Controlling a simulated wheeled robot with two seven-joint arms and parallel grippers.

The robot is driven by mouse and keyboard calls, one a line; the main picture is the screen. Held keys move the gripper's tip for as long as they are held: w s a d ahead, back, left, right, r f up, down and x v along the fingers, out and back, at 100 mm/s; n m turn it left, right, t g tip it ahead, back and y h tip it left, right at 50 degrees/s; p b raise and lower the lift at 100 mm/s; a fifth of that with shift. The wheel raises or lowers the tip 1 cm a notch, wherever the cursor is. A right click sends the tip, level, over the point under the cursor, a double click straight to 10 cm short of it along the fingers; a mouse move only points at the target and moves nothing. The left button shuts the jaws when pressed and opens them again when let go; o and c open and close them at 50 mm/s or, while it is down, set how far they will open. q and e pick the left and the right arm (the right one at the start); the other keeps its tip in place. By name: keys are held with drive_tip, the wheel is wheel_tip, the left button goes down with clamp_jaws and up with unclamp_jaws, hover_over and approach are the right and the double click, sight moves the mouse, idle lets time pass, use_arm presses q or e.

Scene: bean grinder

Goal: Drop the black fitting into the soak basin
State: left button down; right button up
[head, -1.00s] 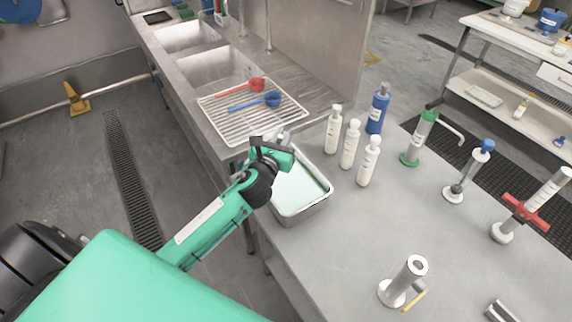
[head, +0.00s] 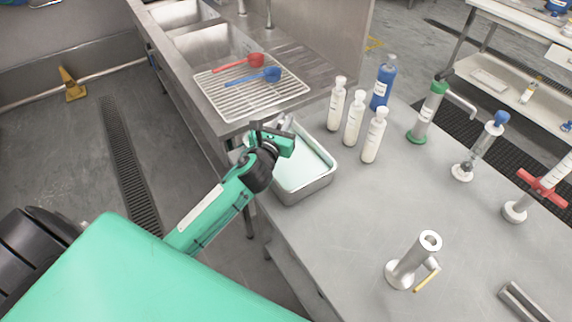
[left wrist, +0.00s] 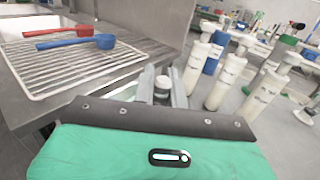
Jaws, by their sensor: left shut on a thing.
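The soak basin (head: 318,190) is a steel tray of pale green liquid at the table's left edge. My left gripper (head: 284,130) is over the basin's far left part in the head view and covers some of it. In the left wrist view, the gripper (left wrist: 163,88) is shut on a small pale grey piece (left wrist: 163,82) with a whitish top, between its two fingers. I see no clearly black fitting; whether this piece is the fitting I cannot tell. My right gripper is not in view.
Three white bottles (head: 354,120) and a blue bottle (head: 383,85) stand right of the basin. A wire rack (head: 215,92) with a red and a blue scoop lies beyond it. Several hand grinders, one plain steel (head: 408,265), stand on the right. The table's middle is clear.

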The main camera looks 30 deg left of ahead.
use_arm(q)
drive_tip(key=c, duration=1.3)
unclamp_jaws()
drive_tip(key=shift+c, duration=0.2)
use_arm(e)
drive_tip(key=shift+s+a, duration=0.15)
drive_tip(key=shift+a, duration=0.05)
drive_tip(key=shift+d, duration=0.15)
use_arm(q)
drive_tip(key=shift+s, duration=0.3)
drive_tip(key=s+d+b, duration=0.1)
drive_tip(key=s+b, duration=0.1)
drive_tip(key=s, duration=1.1)
drive_tip(key=shift+d, duration=0.15)
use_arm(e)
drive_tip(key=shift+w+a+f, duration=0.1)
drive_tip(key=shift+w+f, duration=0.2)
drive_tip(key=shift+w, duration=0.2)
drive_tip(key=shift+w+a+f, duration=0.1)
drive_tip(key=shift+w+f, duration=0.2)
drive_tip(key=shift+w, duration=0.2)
